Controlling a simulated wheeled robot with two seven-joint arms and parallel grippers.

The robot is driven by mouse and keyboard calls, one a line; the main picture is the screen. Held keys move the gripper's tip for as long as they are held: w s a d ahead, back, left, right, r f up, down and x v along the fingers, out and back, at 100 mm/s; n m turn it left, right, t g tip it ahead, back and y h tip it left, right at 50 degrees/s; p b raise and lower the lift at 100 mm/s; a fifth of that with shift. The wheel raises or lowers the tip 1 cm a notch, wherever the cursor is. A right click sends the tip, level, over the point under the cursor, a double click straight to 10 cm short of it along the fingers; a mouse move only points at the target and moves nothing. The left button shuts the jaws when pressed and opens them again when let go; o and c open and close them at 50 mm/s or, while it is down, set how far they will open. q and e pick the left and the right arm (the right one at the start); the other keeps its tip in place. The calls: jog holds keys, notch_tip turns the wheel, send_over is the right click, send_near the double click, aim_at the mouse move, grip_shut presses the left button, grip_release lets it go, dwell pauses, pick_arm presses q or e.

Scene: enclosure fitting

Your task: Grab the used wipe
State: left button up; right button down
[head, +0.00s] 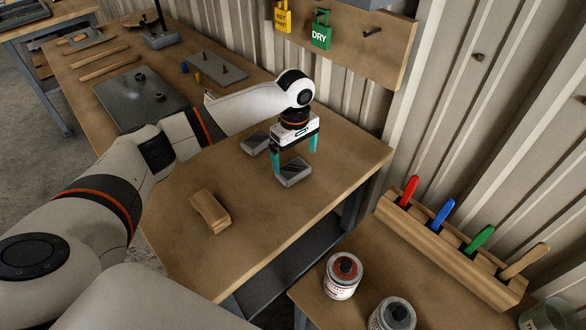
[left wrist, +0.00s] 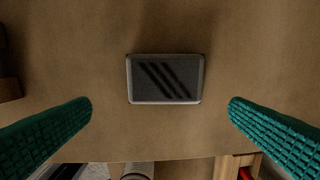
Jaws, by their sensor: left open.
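A flat grey pad with a pale rim and dark diagonal streaks, which looks like the used wipe (head: 293,174), lies on the wooden table. In the left wrist view the streaked wipe (left wrist: 165,79) lies between the fingers' lines, a little beyond the tips. My left gripper (head: 296,160) points down over it, its teal fingers spread wide apart and holding nothing. A second, similar grey pad (head: 255,143) lies just behind and left; its markings are too small to tell. My right gripper is not in view.
A tan block (head: 210,212) lies toward the table's front. A dark plate (head: 140,98) and a grey plate (head: 217,70) lie further back. Tins (head: 342,278) and a rack of coloured handles (head: 450,245) stand on a separate bench at right. The table around the wipe is mostly clear.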

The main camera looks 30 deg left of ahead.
aim_at(295, 170)
pick_arm(q)
jog(key=f, duration=0.3)
jog(key=f+p, duration=0.1)
jog(key=f, duration=0.1)
jog(key=shift+w, duration=0.3)
jog(key=shift+f, duration=0.6)
jog(key=c, duration=0.6)
jog(key=shift+c, duration=1.4)
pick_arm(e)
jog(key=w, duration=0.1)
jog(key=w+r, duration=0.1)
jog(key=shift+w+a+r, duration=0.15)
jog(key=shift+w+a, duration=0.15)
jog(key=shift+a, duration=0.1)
